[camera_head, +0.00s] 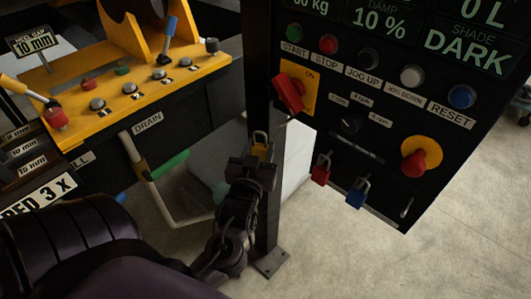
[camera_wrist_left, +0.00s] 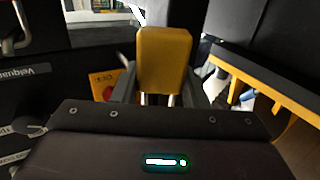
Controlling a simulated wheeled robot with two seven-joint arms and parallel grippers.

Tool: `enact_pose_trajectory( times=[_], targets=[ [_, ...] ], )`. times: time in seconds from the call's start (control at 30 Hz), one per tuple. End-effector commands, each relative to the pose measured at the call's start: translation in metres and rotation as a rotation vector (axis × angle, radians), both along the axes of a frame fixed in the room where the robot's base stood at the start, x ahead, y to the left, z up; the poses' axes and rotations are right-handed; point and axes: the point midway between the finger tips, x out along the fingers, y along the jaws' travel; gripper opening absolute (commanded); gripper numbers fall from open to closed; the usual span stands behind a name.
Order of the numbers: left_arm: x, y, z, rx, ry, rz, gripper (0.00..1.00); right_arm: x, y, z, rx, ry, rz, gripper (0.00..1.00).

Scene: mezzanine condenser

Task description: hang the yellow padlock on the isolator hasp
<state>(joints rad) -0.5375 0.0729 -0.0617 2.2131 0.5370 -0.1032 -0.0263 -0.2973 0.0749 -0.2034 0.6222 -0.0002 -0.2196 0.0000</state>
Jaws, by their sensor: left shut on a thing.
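The yellow padlock (camera_head: 259,150) is held in the jaws of my left gripper (camera_head: 256,163), with its shackle upward in the head view. In the left wrist view the padlock (camera_wrist_left: 165,58) is a yellow block between the fingers (camera_wrist_left: 156,92), with silver shackle legs partly visible. The isolator, a red handle (camera_head: 289,92) on a yellow plate (camera_head: 306,84), is on the black control panel, up and right of the padlock. The padlock appears apart from it. I cannot clearly make out the hasp. My right gripper is not in view.
A red padlock (camera_head: 320,170) and a blue padlock (camera_head: 357,194) hang low on the panel, near a red emergency button (camera_head: 415,162). A dark post (camera_head: 262,215) stands beside my left gripper. A yellow lever console (camera_head: 140,85) is at left.

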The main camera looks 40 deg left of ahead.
Motion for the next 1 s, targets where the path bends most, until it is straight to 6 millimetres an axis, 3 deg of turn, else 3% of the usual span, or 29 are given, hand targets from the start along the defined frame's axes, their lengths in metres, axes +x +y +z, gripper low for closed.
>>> enact_pose_trajectory(
  times=[0.4,1.0],
  targets=[
    [0.02,-0.001,-0.002,-0.001,-0.004,0.002,0.14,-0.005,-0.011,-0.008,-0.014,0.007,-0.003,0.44],
    [0.056,-0.004,-0.006,0.0,-0.002,0.002,0.14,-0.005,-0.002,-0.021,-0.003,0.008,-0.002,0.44]
  ],
)
